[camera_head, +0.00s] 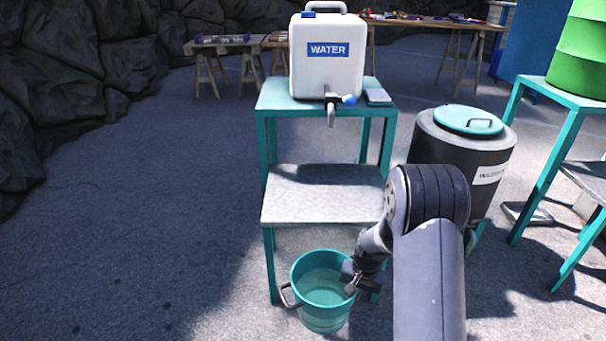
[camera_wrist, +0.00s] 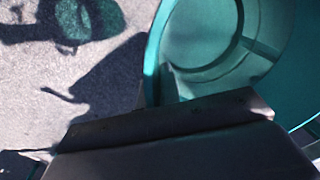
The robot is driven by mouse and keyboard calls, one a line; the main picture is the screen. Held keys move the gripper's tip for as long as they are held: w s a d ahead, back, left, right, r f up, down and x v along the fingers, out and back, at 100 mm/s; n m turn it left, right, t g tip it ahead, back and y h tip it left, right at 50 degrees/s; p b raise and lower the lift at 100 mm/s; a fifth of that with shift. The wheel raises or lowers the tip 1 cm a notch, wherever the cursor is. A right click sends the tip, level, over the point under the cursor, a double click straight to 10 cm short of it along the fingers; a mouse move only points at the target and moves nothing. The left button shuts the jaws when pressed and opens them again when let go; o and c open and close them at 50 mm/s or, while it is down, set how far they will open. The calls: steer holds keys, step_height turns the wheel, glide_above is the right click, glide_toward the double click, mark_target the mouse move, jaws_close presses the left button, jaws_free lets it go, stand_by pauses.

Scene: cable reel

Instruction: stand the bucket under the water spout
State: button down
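The teal bucket (camera_head: 318,315) is low in front of the stand, its open top facing up and its grey handle hanging out on the left. I cannot tell whether its base touches the ground. My gripper (camera_head: 350,278) is at the bucket's right rim, overlapping it. In the wrist view the bucket (camera_wrist: 205,75) fills the upper right, with its inside showing. My gripper (camera_wrist: 165,125) crosses the wall there; its grip is hidden. The metal water spout (camera_head: 331,117), with a blue knob, hangs from the white WATER tank (camera_head: 326,75), above the stand's grey lower shelf (camera_head: 318,207).
The tank sits on the teal stand's top (camera_head: 275,98). A dark lidded waste bin (camera_head: 455,155) is right of the stand. Another teal stand (camera_head: 545,165) holds a green barrel (camera_head: 580,52). Rock walls edge the left; open ground lies left of the stand.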

steer(key=s+r+n+p, duration=0.1)
steer(key=s+r+p, duration=0.1)
steer(key=r+p, duration=1.3)
steer(key=s+r+n+p, duration=0.2)
steer(key=r+p, duration=1.3)
steer(key=r, duration=0.6)
steer(key=shift+s+d+n, duration=0.3)
steer(key=shift+s, duration=0.1)
steer(key=shift+r, duration=0.1)
step_height(320, 180, down, 56)
steer(key=d+m+b, duration=0.2)
steer(key=m+b, duration=0.7)
steer(key=b, duration=2.1)
steer(key=shift+s, duration=0.4)
steer(key=shift+f, duration=0.2)
step_height(320, 180, down, 10)
steer(key=b, duration=0.4)
steer(key=shift+r, duration=0.25)
steer(key=shift+f, duration=0.1)
